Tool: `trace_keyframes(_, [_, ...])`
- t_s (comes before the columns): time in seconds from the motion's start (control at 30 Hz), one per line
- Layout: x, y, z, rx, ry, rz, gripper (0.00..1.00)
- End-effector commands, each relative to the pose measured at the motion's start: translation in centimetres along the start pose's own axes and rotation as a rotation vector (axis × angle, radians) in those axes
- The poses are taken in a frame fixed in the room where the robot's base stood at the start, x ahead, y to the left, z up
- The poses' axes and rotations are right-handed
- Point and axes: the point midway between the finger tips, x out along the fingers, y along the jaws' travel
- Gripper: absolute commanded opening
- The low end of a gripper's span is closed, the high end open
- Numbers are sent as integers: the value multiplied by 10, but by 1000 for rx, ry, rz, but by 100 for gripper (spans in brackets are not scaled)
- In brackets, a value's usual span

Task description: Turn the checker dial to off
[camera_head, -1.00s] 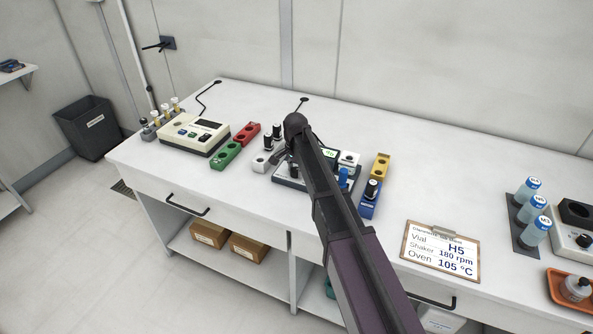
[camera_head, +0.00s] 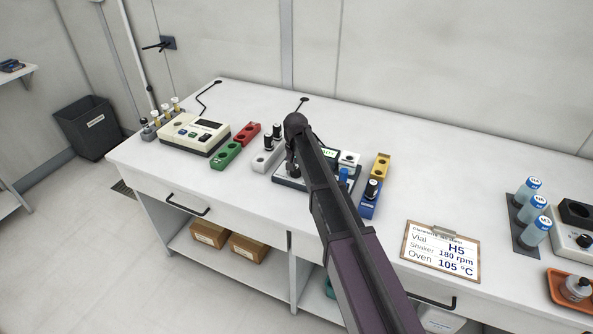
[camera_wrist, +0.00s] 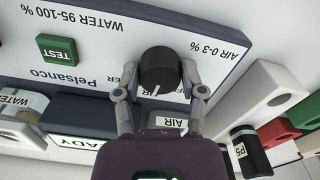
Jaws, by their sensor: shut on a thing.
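The checker (camera_head: 285,181) is a white-topped instrument on the bench, mostly behind my arm in the head view. Its face (camera_wrist: 92,40) shows upside down in the wrist view, with a green TEST button (camera_wrist: 57,49). The black round dial (camera_wrist: 158,68) stands on that face, with a white pointer line toward the display side. My gripper (camera_wrist: 161,78) is shut on the dial, one finger on each side. The lit display (camera_wrist: 74,143) reads "ADY" where visible. The setting marks beneath the dial are partly hidden, so I cannot tell which setting it points to.
A white block (camera_head: 267,159) with vials stands left of the checker, beside green (camera_head: 226,154) and red (camera_head: 246,132) blocks. A blue block (camera_head: 369,205) and yellow block (camera_head: 381,166) stand right. The clipboard (camera_head: 440,250) lies farther right, with clear bench around it.

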Motion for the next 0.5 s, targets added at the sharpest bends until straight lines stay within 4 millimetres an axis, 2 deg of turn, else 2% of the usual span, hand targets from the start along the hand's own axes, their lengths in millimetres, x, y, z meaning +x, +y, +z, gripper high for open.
trace_keyframes(0.5, [0,1,2,-488,-5,0,5])
